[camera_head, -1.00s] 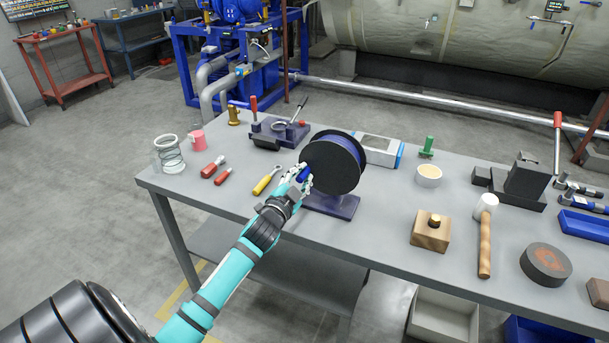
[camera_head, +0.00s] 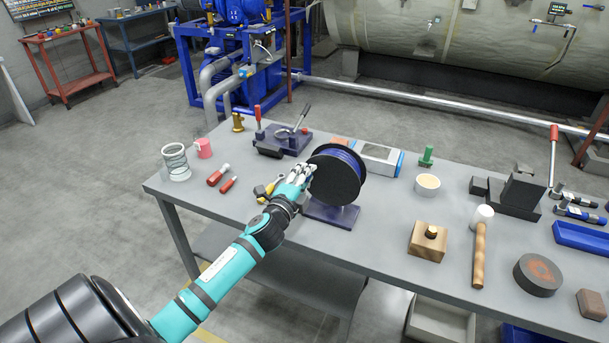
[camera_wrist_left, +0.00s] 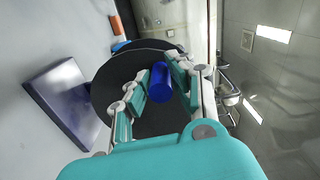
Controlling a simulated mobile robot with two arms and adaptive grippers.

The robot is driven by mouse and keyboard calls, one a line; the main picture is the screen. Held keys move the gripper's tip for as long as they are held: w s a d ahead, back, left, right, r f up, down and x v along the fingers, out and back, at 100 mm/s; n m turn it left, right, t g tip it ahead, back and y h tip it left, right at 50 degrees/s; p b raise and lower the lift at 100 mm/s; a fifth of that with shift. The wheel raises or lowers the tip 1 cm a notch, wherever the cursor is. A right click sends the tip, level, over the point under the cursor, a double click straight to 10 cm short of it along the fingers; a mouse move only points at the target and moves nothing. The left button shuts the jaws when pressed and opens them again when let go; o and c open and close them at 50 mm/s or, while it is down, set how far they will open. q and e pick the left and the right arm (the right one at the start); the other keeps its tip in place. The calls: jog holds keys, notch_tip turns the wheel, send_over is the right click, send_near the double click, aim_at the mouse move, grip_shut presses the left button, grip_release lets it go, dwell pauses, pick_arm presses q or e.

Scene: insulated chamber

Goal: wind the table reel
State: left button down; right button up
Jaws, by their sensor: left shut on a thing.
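The table reel (camera_head: 336,180) stands on a purple base (camera_head: 331,215) near the middle of the grey table. It has a black disc facing me and blue winding behind it. My left gripper (camera_head: 303,175) is at the left side of the disc. In the left wrist view, a blue handle (camera_wrist_left: 159,82) juts from the black disc (camera_wrist_left: 128,70) between the fingers of my left gripper (camera_wrist_left: 158,88), which is shut on it. In the head view the fingers hide the handle. My right gripper is not in view.
Left of the reel lie red-handled tools (camera_head: 218,175) and a yellow tool (camera_head: 262,191), partly behind my gripper. A purple clamp-like device (camera_head: 282,140) and a grey-blue box (camera_head: 380,158) stand behind. A wooden block (camera_head: 427,246) and mallet (camera_head: 480,250) lie right. The table front is mostly clear.

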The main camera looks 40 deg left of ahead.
pick_arm(q)
jog(key=shift+r+m, duration=0.3)
jog(key=shift+r, duration=0.05)
jog(key=c, duration=1.2)
grip_release()
jog(key=shift+w+d, duration=0.1)
jog(key=shift+o, duration=0.2)
jog(key=shift+f, duration=0.1)
jog(key=shift+s+f, duration=0.1)
jog(key=shift+s, duration=0.35)
jog(key=v, duration=1.1)
jog(key=shift+s, duration=0.15)
